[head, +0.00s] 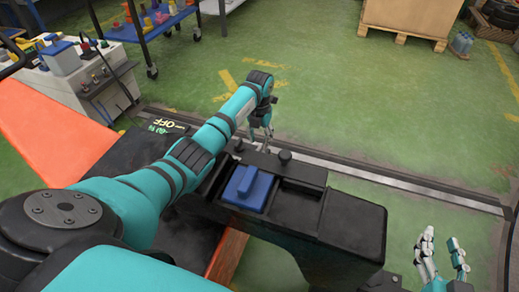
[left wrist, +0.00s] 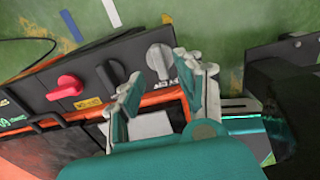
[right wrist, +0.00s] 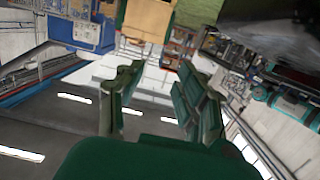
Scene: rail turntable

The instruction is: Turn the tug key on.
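A dark control panel (left wrist: 35,98) in the left wrist view carries a red knob (left wrist: 66,87), a black knob (left wrist: 111,74) and a grey key-like knob (left wrist: 160,58). I cannot tell for certain which is the tug key. My left gripper (left wrist: 161,70) is open, its fingertips on either side of the grey knob as seen in this view; contact is not clear. In the head view my left gripper (head: 262,138) points down past the panel, which my arm largely hides. My right gripper (head: 442,250) is open and empty at the lower right.
A black console with a blue block (head: 248,188) lies beside my left arm. A metal rail (head: 400,183) crosses the green floor. A white machine (head: 85,80) and a blue cart (head: 150,25) stand at the upper left. Open floor (head: 340,90) lies beyond.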

